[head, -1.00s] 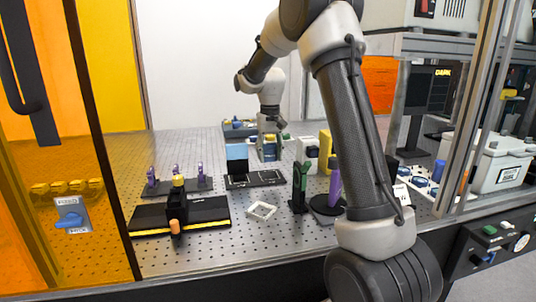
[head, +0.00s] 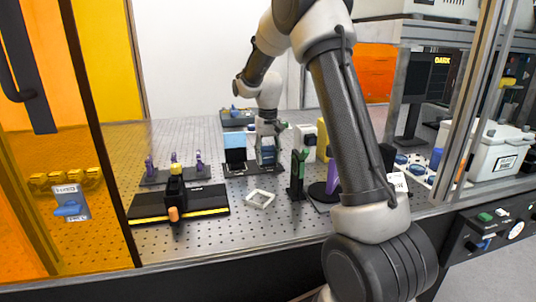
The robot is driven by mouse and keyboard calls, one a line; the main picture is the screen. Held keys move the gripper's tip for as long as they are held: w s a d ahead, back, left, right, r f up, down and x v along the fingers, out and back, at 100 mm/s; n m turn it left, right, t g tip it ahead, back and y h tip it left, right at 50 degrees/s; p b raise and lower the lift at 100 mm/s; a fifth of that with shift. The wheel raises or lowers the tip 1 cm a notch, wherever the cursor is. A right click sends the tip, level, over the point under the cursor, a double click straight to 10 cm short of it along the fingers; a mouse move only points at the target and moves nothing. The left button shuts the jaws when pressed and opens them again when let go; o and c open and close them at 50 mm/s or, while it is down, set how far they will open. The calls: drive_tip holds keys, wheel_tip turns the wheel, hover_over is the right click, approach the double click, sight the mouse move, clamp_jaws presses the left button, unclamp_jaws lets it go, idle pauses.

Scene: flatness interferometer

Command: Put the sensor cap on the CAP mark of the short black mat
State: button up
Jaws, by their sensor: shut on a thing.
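The short black mat (head: 238,172) lies on the perforated bench near the middle of the head view. My gripper (head: 267,147) points down at the right part of this mat and is shut on a dark blue-grey piece (head: 267,156), which I take to be the sensor cap. The cap's lower edge is at or just above the mat; I cannot tell whether it touches. The CAP mark cannot be made out. The fingers partly hide the cap.
A light-blue-topped block (head: 235,147) stands at the mat's left. A long black stage (head: 208,197) lies left. White and yellow blocks stand right of my gripper.

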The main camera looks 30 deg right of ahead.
drive_tip(key=shift+f, duration=0.35)
idle(0.5)
drive_tip(key=o, duration=1)
drive_tip(key=shift+o, duration=0.2)
drive_tip(key=shift+r, duration=0.1)
drive_tip(key=shift+r, duration=3.4)
